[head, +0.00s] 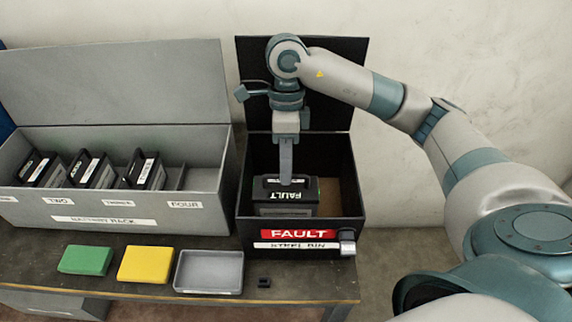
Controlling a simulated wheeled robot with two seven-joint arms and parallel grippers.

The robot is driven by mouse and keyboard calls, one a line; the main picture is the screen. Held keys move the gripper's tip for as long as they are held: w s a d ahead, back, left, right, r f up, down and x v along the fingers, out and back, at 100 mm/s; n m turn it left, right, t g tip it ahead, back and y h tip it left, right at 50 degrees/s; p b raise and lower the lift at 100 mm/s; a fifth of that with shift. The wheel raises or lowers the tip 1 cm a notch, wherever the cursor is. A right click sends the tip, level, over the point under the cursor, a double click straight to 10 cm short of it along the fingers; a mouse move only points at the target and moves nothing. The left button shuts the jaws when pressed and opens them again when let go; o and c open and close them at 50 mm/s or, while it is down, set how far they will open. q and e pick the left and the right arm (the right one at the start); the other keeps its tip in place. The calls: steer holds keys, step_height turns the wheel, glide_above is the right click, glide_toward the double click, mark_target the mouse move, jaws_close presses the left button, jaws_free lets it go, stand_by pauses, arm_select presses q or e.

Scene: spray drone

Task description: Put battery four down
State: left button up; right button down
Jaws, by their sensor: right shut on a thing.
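My right gripper (286,181) reaches down into the bin and is shut on the battery's top handle. The battery looks upright; whether its base touches the bin floor is hidden by the front wall. The grey battery rack (140,218) stands to the left, with black batteries in its left slots and the slot labelled FOUR empty. My left gripper is not in view.
On the bench (215,305) in front lie a green block (86,260), a yellow block (146,265), a shallow grey tray (209,271) and a small black piece (264,283). The bin's raised lid (340,85) stands behind my right gripper. Brown floor shows inside the bin, right of the battery.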

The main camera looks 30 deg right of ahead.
mark_target(286, 187)
steer(key=shift+w+d+p+x, duration=0.1)
steer(key=shift+p+x, duration=0.1)
steer(key=shift+x, duration=0.4)
steer(key=shift+w+d+p+x, duration=0.1)
steer(key=shift+w+p+x, duration=0.1)
steer(key=shift+x, duration=0.35)
steer(key=shift+w+p+x, duration=0.1)
steer(key=shift+p+x, duration=0.1)
steer(key=shift+x, duration=0.4)
steer(key=shift+f, duration=0.1)
steer(key=shift+f, duration=0.15)
steer(key=c, duration=1.8)
jaws_free()
steer(key=shift+s, duration=0.1)
steer(key=shift+c, duration=0.2)
steer(key=shift+r, duration=0.55)
steer(key=b+v, duration=0.2)
steer(key=v, duration=0.9)
